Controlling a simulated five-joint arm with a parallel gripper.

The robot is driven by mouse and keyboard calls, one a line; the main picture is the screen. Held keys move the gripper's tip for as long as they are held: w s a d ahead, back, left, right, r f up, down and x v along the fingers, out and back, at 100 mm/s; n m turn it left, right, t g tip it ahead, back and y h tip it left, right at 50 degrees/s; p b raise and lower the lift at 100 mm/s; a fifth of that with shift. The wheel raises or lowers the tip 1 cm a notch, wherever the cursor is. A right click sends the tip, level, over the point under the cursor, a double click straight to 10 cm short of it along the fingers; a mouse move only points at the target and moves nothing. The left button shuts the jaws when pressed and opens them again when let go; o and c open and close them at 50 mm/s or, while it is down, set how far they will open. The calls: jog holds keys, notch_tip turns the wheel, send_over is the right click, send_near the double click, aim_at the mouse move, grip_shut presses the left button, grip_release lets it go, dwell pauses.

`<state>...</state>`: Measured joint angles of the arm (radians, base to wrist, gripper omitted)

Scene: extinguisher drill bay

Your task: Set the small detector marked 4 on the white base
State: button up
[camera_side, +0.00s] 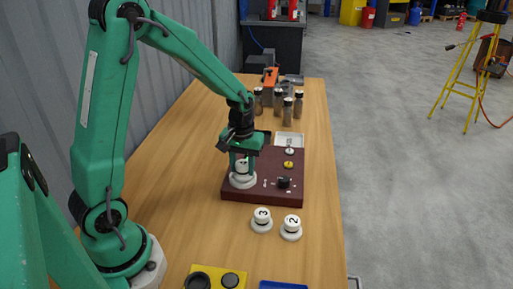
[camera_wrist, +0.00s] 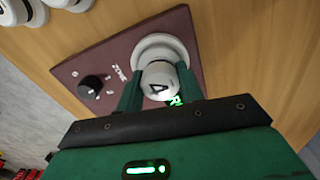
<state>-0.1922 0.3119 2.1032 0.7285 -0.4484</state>
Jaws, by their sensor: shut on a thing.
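The small white detector marked 4 (camera_wrist: 157,80) is between the fingers of my gripper (camera_wrist: 160,92) in the wrist view. My gripper (camera_side: 243,166) is shut on it. The white base (camera_wrist: 160,46) is a round disc on the dark red panel (camera_wrist: 110,56); it also shows in the side view (camera_side: 243,182). The detector is at the base, over its middle. I cannot tell whether its underside touches the base. The fingers hide part of the detector in the side view.
Detectors marked 3 (camera_side: 262,219) and 2 (camera_side: 291,228) stand on the table in front of the panel. The panel carries a black knob (camera_side: 284,183) and a yellow button (camera_side: 289,165). Several bottles (camera_side: 288,110) stand behind. A yellow block (camera_side: 216,278) and blue tray (camera_side: 283,285) are in front.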

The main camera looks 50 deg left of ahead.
aim_at(241, 165)
jog(key=shift+f, duration=0.5)
jog(key=o, duration=0.7)
jog(key=shift+o, duration=0.2)
jog(key=shift+r, duration=0.2)
jog(key=shift+r, duration=5.35)
jog(key=s+d+r+m+t, duration=0.2)
jog(key=s+d+r+m, duration=0.1)
jog(key=s, duration=0.4)
jog(key=s+d+r+m+t, duration=0.3)
jog(key=s+d+r+m, duration=0.1)
jog(key=s, duration=0.3)
jog(key=shift+s+r+t, duration=0.3)
jog(key=shift+s+r, duration=0.1)
jog(key=shift+r, duration=0.05)
